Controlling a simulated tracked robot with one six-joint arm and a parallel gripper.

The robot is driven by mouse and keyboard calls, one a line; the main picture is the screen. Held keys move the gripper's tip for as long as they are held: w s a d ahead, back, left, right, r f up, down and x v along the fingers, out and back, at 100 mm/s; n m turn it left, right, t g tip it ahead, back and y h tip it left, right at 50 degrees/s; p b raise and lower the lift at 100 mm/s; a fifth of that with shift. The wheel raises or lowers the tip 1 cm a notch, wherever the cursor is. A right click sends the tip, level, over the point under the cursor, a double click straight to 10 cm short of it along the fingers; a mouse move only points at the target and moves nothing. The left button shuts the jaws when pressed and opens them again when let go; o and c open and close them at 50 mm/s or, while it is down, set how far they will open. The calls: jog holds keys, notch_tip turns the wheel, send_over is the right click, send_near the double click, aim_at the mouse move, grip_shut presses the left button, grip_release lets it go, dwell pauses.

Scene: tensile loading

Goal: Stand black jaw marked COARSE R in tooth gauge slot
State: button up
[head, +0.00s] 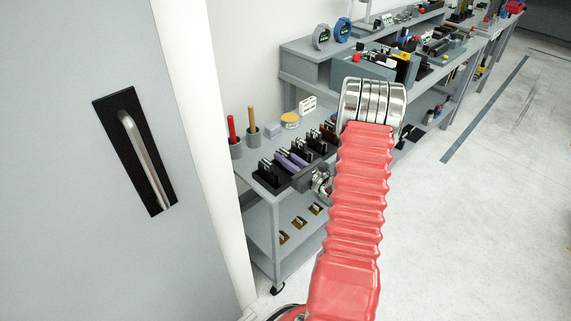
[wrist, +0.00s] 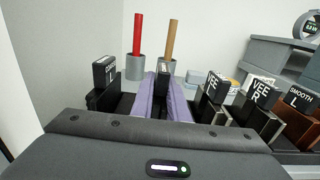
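A row of jaws stands in a dark rack on the grey cart's top. In the wrist view, a black jaw (wrist: 164,68) with a pale label stands between my gripper's two lavender fingers (wrist: 163,98); its label is too small to read surely. The fingers reach along both sides of it, and I cannot tell whether they press on it. My gripper also shows in the head view (head: 291,158). Another black jaw (wrist: 105,72), its label apparently ending in L, stands to the left. I cannot pick out the tooth gauge slot.
VEE jaws (wrist: 216,88) and (wrist: 262,94) and a brown SMOOTH L jaw (wrist: 298,100) stand to the right. Cups with a red handle (wrist: 137,35) and a wooden handle (wrist: 172,40) stand behind. A workbench (head: 300,62) adjoins the cart. A door (head: 80,220) is at left.

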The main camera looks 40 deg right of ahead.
grip_shut()
dwell(0.8)
jog(key=shift+r, duration=0.2)
jog(key=shift+r, duration=4.9)
jog(key=shift+s, duration=0.1)
